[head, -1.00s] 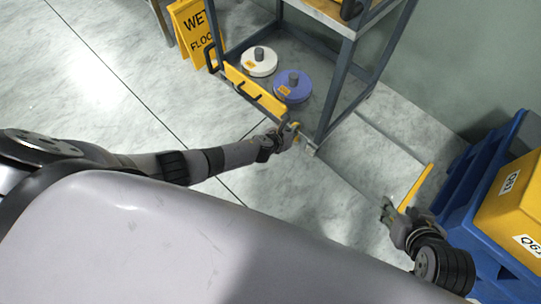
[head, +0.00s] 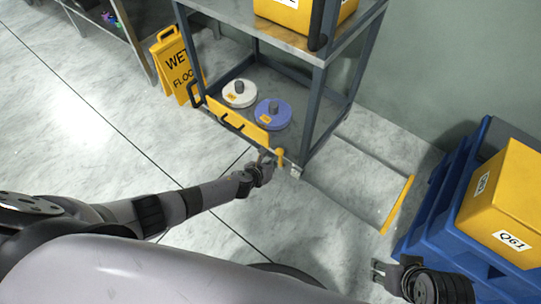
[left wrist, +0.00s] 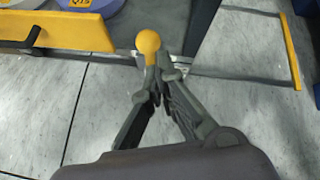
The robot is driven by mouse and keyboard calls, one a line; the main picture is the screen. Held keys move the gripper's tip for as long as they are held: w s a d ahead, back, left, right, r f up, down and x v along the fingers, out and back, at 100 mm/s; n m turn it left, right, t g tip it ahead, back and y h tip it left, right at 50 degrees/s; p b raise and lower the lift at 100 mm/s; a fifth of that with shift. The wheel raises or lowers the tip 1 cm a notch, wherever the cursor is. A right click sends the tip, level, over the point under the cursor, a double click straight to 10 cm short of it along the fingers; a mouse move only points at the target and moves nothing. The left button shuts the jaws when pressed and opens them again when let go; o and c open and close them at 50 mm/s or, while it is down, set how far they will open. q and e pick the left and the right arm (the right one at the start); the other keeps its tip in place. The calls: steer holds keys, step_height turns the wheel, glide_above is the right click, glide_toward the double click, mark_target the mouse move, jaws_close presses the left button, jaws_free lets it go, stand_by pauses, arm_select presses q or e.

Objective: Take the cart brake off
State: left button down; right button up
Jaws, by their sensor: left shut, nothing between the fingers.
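The cart (head: 322,100) is a grey metal frame with shelves, standing at the top centre in the head view. A yellow ball knob (head: 280,152), likely the brake's, sits at its near lower corner; it also shows in the left wrist view (left wrist: 148,42). My left gripper (head: 264,160) is shut and empty, its fingertips (left wrist: 155,75) close beside the knob, just below it in the wrist picture. I cannot tell whether they touch. My right gripper (head: 376,271) looks open and empty over the floor, near the blue pallet.
The cart's lower shelf carries a white disc (head: 239,93) and a blue disc (head: 273,113) behind a yellow front panel (head: 240,124). A wet-floor sign (head: 176,66) stands left. A yellow crate (head: 505,200) rests on a blue pallet (head: 428,222) at right. A yellow floor strip (head: 397,206) lies between.

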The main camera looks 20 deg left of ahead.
arm_select(q)
step_height(320, 180, up, 7)
steer(key=s+p, duration=0.2)
steer(key=p, duration=0.3)
arm_select(e)
step_height(320, 180, down, 16)
steer(key=shift+a+g, duration=0.15)
steer(key=shift+g, duration=0.25)
arm_select(q)
steer(key=shift+s+r, duration=0.1)
